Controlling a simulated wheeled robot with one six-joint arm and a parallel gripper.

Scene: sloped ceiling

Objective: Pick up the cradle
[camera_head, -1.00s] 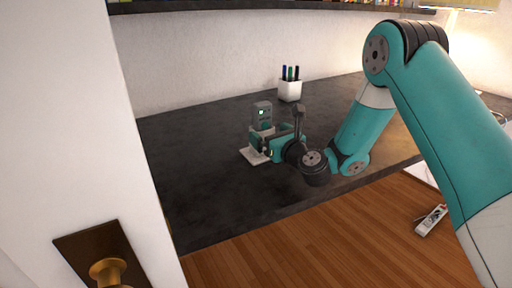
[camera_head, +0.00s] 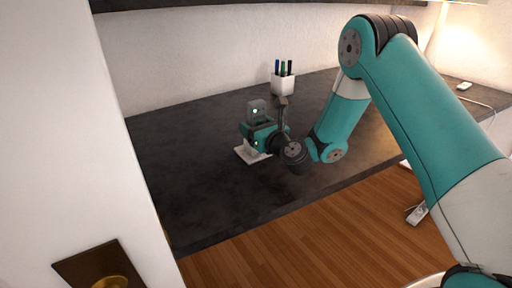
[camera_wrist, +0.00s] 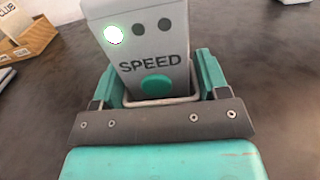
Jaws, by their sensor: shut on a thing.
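The cradle (camera_head: 248,155) shows in the head view as a pale flat base on the dark desk. A grey device marked SPEED (camera_wrist: 154,50), with a lit lamp and a green button, stands in it. The device also shows in the head view (camera_head: 257,109). In the wrist view the cradle's pale rim (camera_wrist: 165,101) surrounds the device's foot. My gripper (camera_head: 262,134) has its teal fingers on both sides of this rim, shut on the cradle. My gripper hides much of the cradle, and I cannot tell whether its base touches the desk.
A white pen cup (camera_head: 284,84) stands behind the device near the wall. The dark desk (camera_head: 195,185) is clear to the left and front. A shelf edge (camera_head: 200,5) runs above. A wooden box (camera_wrist: 28,38) shows at the wrist view's left.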

